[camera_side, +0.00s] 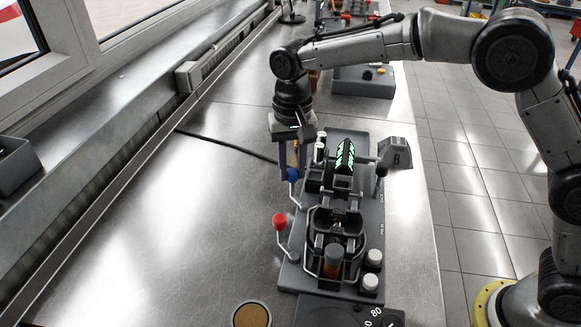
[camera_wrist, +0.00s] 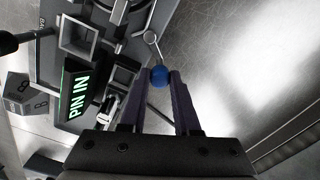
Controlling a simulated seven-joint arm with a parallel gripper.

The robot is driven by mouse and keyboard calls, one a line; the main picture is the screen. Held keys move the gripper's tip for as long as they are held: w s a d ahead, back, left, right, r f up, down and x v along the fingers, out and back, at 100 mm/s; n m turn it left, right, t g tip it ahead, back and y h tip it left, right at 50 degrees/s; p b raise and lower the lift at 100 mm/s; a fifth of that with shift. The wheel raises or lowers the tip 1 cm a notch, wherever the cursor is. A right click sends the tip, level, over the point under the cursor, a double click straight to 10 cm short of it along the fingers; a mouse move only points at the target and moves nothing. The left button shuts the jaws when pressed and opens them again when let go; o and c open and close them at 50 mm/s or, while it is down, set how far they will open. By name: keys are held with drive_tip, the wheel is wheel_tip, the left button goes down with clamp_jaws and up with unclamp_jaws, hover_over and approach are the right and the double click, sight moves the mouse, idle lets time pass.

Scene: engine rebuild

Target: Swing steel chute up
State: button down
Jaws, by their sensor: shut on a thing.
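My gripper (camera_side: 292,168) points down at the left edge of a dark fixture plate (camera_side: 374,205). Its purple fingers are shut on a blue ball knob (camera_side: 293,175). The knob tops a thin metal lever on the fixture's left side. In the wrist view the blue knob (camera_wrist: 159,75) sits between the fingertips (camera_wrist: 158,78), with the lever's pale rod running up from it to a ring-shaped end. Metal parts (camera_side: 338,222) stand mid-fixture; I cannot tell which part is the steel chute.
A red-knobbed lever (camera_side: 279,222) stands nearer on the same side. A block marked B (camera_side: 396,153) is at right.

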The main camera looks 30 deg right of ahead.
drive_tip(key=shift+r, duration=0.1)
idle(0.4)
drive_tip(key=c, duration=0.6)
unclamp_jaws()
wheel_tip(320, 180, up, 14)
drive_tip(key=shift+f, duration=0.15)
